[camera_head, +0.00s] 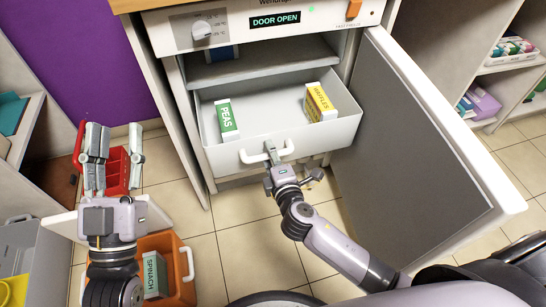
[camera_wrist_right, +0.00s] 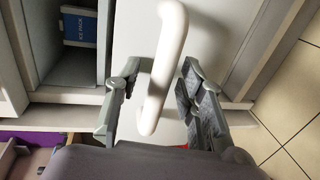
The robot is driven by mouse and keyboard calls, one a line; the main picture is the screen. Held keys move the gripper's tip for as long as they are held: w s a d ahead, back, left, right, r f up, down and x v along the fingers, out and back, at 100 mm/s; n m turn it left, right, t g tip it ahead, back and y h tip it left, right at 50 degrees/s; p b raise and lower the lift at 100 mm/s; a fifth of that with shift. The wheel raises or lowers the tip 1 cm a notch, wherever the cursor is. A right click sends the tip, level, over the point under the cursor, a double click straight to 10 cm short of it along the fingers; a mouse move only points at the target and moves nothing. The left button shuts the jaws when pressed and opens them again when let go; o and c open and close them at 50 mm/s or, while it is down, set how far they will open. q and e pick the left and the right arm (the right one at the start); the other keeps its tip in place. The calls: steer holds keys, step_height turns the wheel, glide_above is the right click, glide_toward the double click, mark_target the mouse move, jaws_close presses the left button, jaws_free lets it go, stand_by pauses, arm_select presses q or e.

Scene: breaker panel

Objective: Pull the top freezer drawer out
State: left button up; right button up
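The top freezer drawer (camera_head: 290,142) is a pale open-topped bin standing well out of the freezer, below a grey shelf. It holds a green-and-white peas box (camera_head: 227,119) and a yellow-and-white waffles box (camera_head: 320,103). Its white loop handle (camera_head: 286,148) is on the front. My left gripper (camera_head: 115,140) is open and empty, left of the freezer, fingers pointing away from me.
The freezer door (camera_head: 410,140) stands wide open on the right, beside my right arm. A blue ice pack (camera_wrist_right: 78,27) sits inside the freezer. A red crate (camera_head: 117,172) and an orange bin (camera_head: 175,265) with a spinach box stand at left. Tiled floor (camera_head: 245,245) before the drawer is clear.

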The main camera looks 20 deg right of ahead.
steer(key=v, duration=1.2)
